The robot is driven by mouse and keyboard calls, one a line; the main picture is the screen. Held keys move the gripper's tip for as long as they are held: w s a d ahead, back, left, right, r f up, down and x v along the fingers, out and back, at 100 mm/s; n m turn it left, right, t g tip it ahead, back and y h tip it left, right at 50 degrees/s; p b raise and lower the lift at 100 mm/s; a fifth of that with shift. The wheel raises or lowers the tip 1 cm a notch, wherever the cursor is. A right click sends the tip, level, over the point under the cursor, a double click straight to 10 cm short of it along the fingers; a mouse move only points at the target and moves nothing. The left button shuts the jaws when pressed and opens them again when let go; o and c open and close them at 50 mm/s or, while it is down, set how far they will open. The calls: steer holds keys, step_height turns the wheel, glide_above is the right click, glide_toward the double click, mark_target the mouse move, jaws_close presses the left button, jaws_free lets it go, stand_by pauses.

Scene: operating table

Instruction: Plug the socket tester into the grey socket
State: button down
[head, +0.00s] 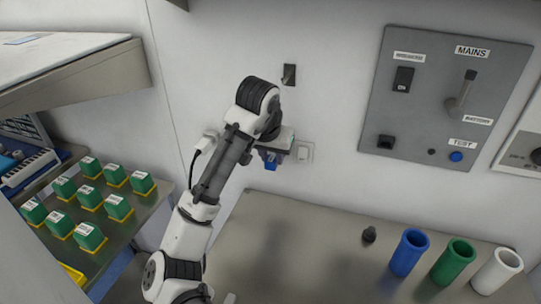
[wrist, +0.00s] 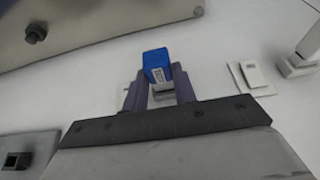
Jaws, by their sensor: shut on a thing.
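The socket tester is a small blue block with a white label, held between the two fingertips of my gripper (wrist: 158,82) in the wrist view (wrist: 156,60). In the head view, the tester's blue part (head: 271,166) shows just below my gripper (head: 274,154), close to the wall above the table. My gripper is shut on it. I cannot make out the grey socket for certain; my gripper and arm cover part of the wall there. I cannot tell whether the tester touches the wall.
A white plate (head: 304,152) is right of my gripper, and a white plug with a black cable (head: 209,141) is left. A grey MAINS panel (head: 432,110) is farther right. The table (head: 300,255) holds a dark knob-like piece (head: 368,234) and blue, green and white cups.

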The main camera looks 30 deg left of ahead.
steer(key=shift+w+a+p, duration=0.2)
steer(key=shift+w+p, duration=0.15)
steer(key=shift+w, duration=0.5)
steer(key=c, duration=1.1)
jaws_free()
steer(key=shift+o, duration=0.2)
steer(key=b+v, duration=0.1)
steer(key=v, duration=1.3)
steer(key=shift+f, duration=0.1)
